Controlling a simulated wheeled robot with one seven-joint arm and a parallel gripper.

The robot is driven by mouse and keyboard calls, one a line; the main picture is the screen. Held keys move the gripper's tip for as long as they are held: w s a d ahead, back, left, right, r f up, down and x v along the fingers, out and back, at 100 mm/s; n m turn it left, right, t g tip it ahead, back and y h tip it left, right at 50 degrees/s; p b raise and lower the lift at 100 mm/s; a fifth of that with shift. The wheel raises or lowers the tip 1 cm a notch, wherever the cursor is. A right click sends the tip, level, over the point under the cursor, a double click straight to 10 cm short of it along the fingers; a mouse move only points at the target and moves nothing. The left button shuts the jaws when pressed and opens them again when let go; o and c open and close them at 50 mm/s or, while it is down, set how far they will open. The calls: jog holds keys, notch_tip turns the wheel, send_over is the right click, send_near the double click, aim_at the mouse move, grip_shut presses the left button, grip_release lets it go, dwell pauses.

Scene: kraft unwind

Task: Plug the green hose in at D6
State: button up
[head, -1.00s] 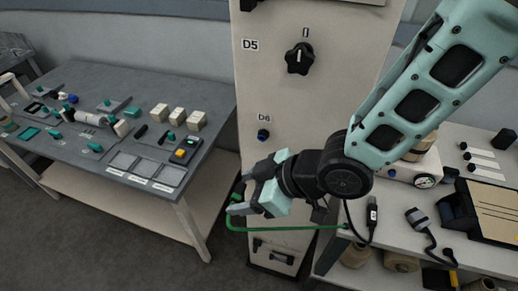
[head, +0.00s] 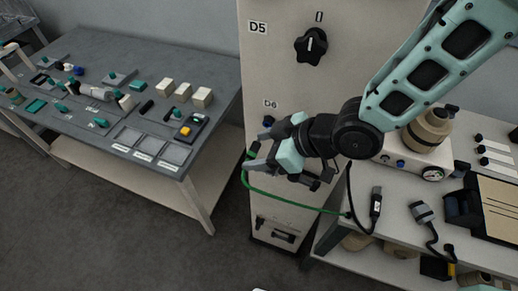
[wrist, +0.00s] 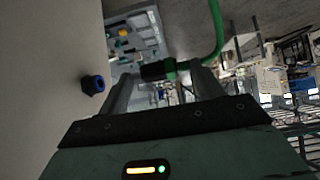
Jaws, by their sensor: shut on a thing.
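The D6 socket (head: 268,121) is a dark round port with a blue ring on the pale cabinet front, just under the "D6" label (head: 270,104). It also shows in the wrist view (wrist: 94,84), left of the fingers. My gripper (head: 261,158) is shut on the green hose (head: 290,201) near its black end fitting, in front of the cabinet and a little below the socket. In the wrist view the black fitting (wrist: 156,71) lies crosswise between the fingertips, pointing left toward the cabinet face, apart from the socket. The hose loops down and runs right to the bench.
The D5 knob (head: 311,45) is above on the cabinet (head: 345,75). A grey table (head: 105,135) with small parts stands left. A white bench (head: 390,215) with a gauge unit, cables and spools stands right. Open floor lies between table and cabinet.

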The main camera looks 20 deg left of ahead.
aim_at(259, 140)
jog(key=shift+w+d+p, duration=0.1)
jog(key=shift+w+p, duration=0.65)
jog(key=shift+w, duration=0.8)
jog(key=shift+w+d+r, duration=0.1)
jog(key=shift+w+d, duration=0.1)
jog(key=shift+w, duration=0.6)
dwell(0.3)
jog(key=shift+s, duration=0.35)
dwell(0.9)
jog(key=shift+w, duration=0.2)
dwell(0.6)
jog(key=shift+s+b, duration=0.25)
jog(key=shift+b, duration=0.15)
jog(key=shift+w, duration=0.35)
dwell(1.9)
jog(key=shift+s, duration=0.15)
dwell(0.5)
